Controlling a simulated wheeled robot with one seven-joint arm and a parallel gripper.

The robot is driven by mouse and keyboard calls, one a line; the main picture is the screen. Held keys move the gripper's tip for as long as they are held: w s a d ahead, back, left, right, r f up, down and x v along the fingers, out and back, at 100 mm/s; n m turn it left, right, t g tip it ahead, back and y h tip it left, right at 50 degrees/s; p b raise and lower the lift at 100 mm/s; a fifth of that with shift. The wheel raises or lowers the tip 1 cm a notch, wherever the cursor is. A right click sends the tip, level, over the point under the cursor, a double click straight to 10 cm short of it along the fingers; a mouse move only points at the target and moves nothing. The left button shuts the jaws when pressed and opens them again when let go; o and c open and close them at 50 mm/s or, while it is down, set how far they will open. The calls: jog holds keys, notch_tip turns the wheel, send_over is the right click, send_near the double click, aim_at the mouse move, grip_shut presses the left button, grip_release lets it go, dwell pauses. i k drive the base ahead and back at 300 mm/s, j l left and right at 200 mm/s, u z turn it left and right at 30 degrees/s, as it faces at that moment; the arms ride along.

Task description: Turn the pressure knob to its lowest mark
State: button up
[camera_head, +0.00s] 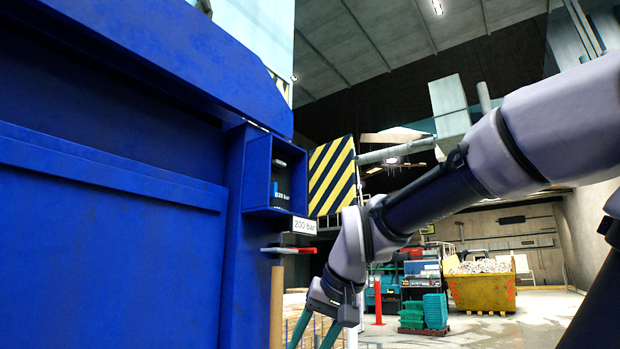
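A small open-fronted blue box (262,207) is fixed to the right edge of a large blue machine (110,240). Inside it is a small dark part (275,188) with pale lettering too small to read surely. I cannot make out a pressure knob or its marks. My gripper (316,336) is low in the picture, below and right of the box, pointing down. Its teal fingers stand apart; their tips are cut off.
A yellow-and-black striped panel (332,177) stands right behind the box. A brown post (277,305) rises beneath the lever. Farther back are green crates (435,311), an orange bollard (378,303) and a yellow skip (482,289) on open floor.

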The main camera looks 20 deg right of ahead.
aim_at(273, 186)
jog(key=l+u, duration=0.15)
jog(key=u, duration=0.2)
jog(key=i+l+u, duration=0.1)
jog(key=u, duration=0.25)
jog(key=l+u, duration=0.55)
jog(key=l, duration=0.25)
jog(key=l+u, duration=0.2)
jog(key=l, duration=0.25)
jog(key=k+l+u, duration=0.15)
jog(key=l, duration=0.25)
jog(key=l+u, duration=0.2)
jog(key=l, duration=0.2)
jog(key=k+l+u, duration=0.15)
jog(key=l, duration=0.2)
jog(key=k+l, duration=0.1)
jog(key=l, duration=0.25)
jog(key=k+l, duration=0.15)
jog(key=l, duration=0.2)
jog(key=k+l, duration=0.1)
jog(key=l, duration=0.25)
jog(key=k+l, duration=0.15)
jog(key=l, duration=0.2)
jog(key=k+l, duration=0.1)
jog(key=l, duration=0.3)
jog(key=k+l, duration=0.15)
jog(key=l, duration=0.2)
jog(key=i+u, duration=0.05)
